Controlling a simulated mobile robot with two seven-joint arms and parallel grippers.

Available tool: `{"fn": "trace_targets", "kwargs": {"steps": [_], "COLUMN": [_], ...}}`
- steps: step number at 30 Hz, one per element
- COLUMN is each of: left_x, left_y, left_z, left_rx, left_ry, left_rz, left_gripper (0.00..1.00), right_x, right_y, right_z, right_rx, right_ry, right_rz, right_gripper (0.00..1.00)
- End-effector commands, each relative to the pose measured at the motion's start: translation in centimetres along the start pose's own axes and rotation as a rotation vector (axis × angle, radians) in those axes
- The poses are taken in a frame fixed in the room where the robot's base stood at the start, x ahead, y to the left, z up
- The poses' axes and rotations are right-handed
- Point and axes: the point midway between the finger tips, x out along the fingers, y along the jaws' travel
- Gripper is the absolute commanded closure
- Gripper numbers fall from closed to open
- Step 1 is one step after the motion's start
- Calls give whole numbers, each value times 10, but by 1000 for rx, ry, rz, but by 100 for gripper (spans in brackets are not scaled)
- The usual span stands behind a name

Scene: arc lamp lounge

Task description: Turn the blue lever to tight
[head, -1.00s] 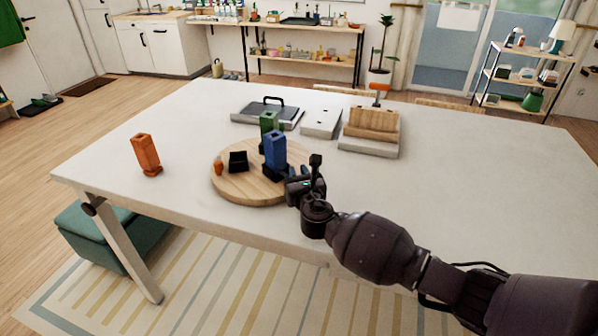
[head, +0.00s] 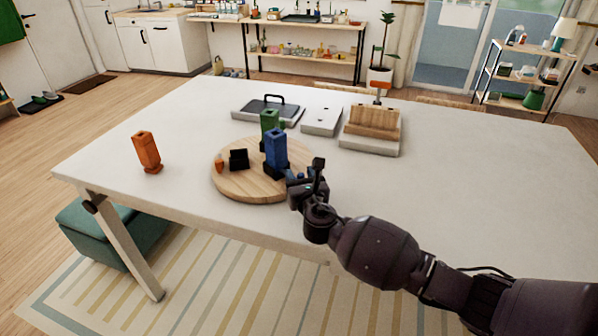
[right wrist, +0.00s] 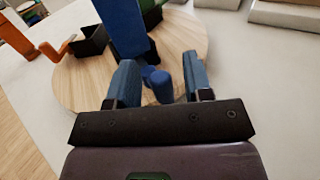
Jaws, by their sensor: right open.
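A round wooden board (head: 225,185) lies on the white table. On it stand an upright blue block (head: 276,148) on a black base and a green block (head: 269,121) behind it. The blue block also shows in the right wrist view (right wrist: 122,27). A short blue lever (right wrist: 160,86) sticks out from its foot toward my right gripper. My right gripper (right wrist: 162,82) is open, with one finger on each side of the lever; I cannot tell whether they touch it. In the head view the right gripper (head: 303,181) is at the board's right edge. My left gripper is not in view.
An orange block (head: 147,152) stands left of the board. A black holder (head: 239,159) and a small orange piece (head: 219,166) are on the board's left part. Behind are a grey case (head: 267,109), a white plate (head: 322,121) and a wooden stand (head: 372,131). The table's right side is clear.

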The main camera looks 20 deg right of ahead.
Motion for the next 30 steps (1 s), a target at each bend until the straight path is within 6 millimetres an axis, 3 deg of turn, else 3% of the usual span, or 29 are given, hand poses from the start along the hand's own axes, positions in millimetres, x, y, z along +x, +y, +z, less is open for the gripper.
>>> {"fn": "trace_targets", "kwargs": {"steps": [9,15,30], "left_x": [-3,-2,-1], "left_y": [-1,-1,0], "left_z": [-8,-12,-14], "left_rx": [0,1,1], "left_ry": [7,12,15], "left_rz": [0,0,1], "left_gripper": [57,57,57], "right_x": [-59,-82,-90], "right_y": [0,0,0], "right_z": [0,0,0], "right_rx": [1,0,0], "right_ry": [2,1,0], "right_rz": [1,1,0], "right_gripper": [54,54,54]}}
